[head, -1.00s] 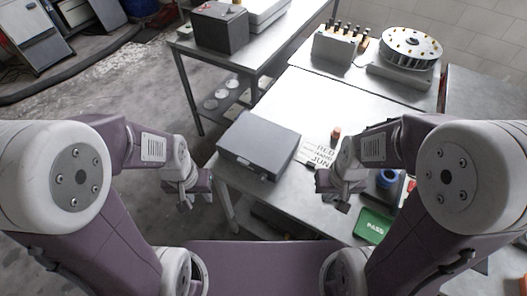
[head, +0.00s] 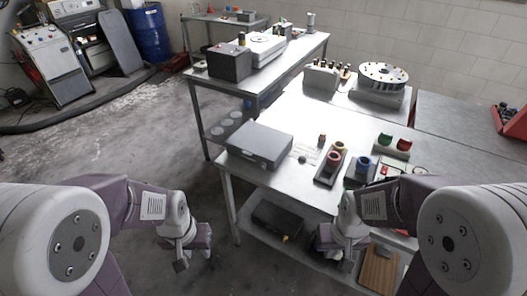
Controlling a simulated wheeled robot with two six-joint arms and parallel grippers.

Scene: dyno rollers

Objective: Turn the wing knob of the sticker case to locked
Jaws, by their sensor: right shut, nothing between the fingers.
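A grey, flat, box-like case (head: 260,140), which looks like the sticker case, lies closed on the near left corner of the metal table. A small dark fitting (head: 264,163) shows on its front face; I cannot make out the wing knob or its position. My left gripper (head: 190,258) hangs in front of the table, below and left of the case and apart from it. Whether its fingers are open is unclear. My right gripper (head: 336,246) is shut and empty, lower right of the case, in front of the table edge and apart from the case.
The metal table (head: 300,110) holds a tray with red and yellow rings (head: 332,162), a blue ring (head: 363,163), a rack of bottles (head: 322,77) and a round carousel (head: 383,74). A lower shelf holds a dark box (head: 277,222). Open floor (head: 130,140) lies left.

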